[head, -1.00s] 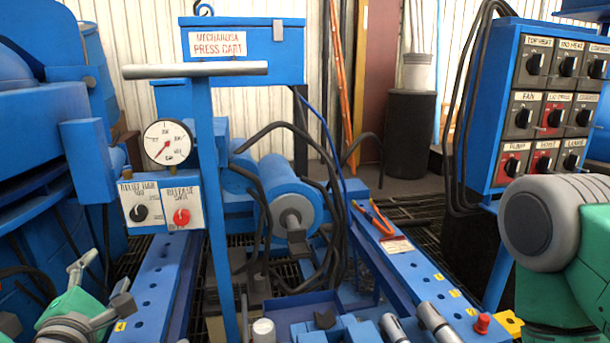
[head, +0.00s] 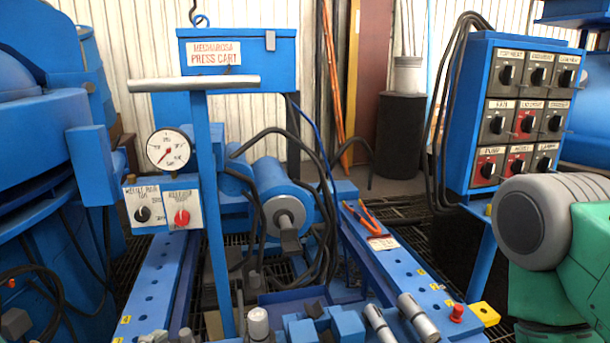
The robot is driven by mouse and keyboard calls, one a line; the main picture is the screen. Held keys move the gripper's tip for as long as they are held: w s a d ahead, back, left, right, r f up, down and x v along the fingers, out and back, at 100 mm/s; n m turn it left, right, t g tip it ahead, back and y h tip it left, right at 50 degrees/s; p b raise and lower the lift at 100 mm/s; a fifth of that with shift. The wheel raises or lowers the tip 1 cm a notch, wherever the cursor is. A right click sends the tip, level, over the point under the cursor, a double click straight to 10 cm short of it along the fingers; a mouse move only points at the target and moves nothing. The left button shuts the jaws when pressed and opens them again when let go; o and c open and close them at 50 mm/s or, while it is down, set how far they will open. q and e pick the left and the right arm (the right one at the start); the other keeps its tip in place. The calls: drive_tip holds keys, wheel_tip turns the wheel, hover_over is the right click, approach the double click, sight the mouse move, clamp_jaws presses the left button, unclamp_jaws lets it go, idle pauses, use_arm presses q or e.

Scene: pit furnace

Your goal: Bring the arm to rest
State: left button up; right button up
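My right arm (head: 545,225), with a grey rounded joint and green links, comes in at the lower right. Its gripper is outside the picture. My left gripper does not clearly show in the head view. Small grey parts (head: 153,337) peek up at the bottom edge near the left rail, and I cannot tell what they are.
The blue press cart (head: 265,60) stands ahead, with a gauge (head: 169,149) and knob panel (head: 163,204). A switch panel (head: 523,115) stands right. Blue machinery (head: 45,150) fills the left. Orange-handled pliers (head: 362,217) lie on the right rail (head: 400,262).

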use_arm(q)
drive_tip(key=s+d+f+m+g+h+p, duration=0.1)
drive_tip(key=s+d+f+m+g+p, duration=0.1)
drive_tip(key=s+d+f+m+g, duration=0.25)
drive_tip(key=s+a+f+m+g+y+p, duration=0.1)
drive_tip(key=s+a+f+m+g+p, duration=0.1)
drive_tip(key=s+m, duration=0.4)
drive_tip(key=s+a+f+m+g+y+p, duration=0.1)
drive_tip(key=s+a+f+m+g+p, duration=0.2)
drive_tip(key=s, duration=1)
drive_tip(key=a+f+m+g, duration=0.1)
drive_tip(key=a+m+g, duration=0.1)
drive_tip(key=m+g, duration=0.1)
drive_tip(key=shift+a+f+m+y, duration=0.15)
drive_tip(key=shift+f+m+y, duration=0.1)
drive_tip(key=shift+m+y, duration=0.1)
